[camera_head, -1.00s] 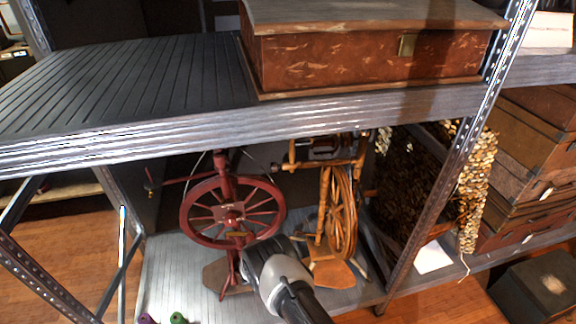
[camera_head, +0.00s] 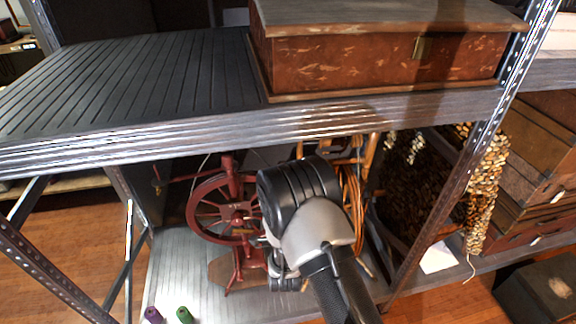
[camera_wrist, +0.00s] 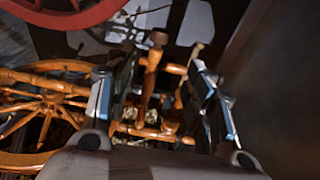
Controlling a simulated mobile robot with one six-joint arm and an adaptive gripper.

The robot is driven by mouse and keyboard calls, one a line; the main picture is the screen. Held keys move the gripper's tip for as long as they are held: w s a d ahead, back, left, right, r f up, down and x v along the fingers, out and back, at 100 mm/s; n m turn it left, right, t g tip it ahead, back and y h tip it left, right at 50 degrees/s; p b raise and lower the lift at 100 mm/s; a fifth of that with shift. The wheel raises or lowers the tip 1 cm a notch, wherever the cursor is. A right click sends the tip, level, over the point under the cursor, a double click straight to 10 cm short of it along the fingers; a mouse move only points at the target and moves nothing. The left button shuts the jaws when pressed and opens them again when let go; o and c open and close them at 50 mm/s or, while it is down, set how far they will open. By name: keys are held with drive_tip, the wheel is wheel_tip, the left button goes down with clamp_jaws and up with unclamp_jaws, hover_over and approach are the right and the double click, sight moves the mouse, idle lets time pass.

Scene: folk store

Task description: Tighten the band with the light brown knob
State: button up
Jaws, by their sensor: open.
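The light brown spinning wheel (camera_head: 355,190) stands on the lower shelf, mostly hidden behind my arm in the head view. In the wrist view its spoked wheel (camera_wrist: 40,112) is at the left. An upright wooden post with a rounded brown knob (camera_wrist: 158,37) on top rises between the fingers of my gripper (camera_wrist: 160,68). A second, lighter brown knob-like end (camera_wrist: 195,49) shows beside the right finger. I cannot tell for sure which is the light brown knob, or whether a finger touches anything. My gripper is open; the head view hides it. The band is not clearly visible.
A dark red spinning wheel (camera_head: 222,207) stands just left of my arm. The upper shelf (camera_head: 130,85) holds a reddish box (camera_head: 380,60) and overhangs the wheels. A metal shelf post (camera_head: 450,170) stands at right. Purple (camera_head: 153,314) and green (camera_head: 184,314) spools sit at front.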

drive_tip(key=w+b, duration=0.1)
drive_tip(key=w, duration=0.4)
drive_tip(key=w+a+b, duration=0.1)
drive_tip(key=w, duration=0.5)
drive_tip(key=w+f+b, duration=0.1)
drive_tip(key=w+b, duration=0.1)
drive_tip(key=w, duration=0.4)
drive_tip(key=shift+a, duration=0.4)
drive_tip(key=shift+c, duration=0.3)
drive_tip(key=c, duration=1)
drive_tip(key=shift+r, duration=0.1)
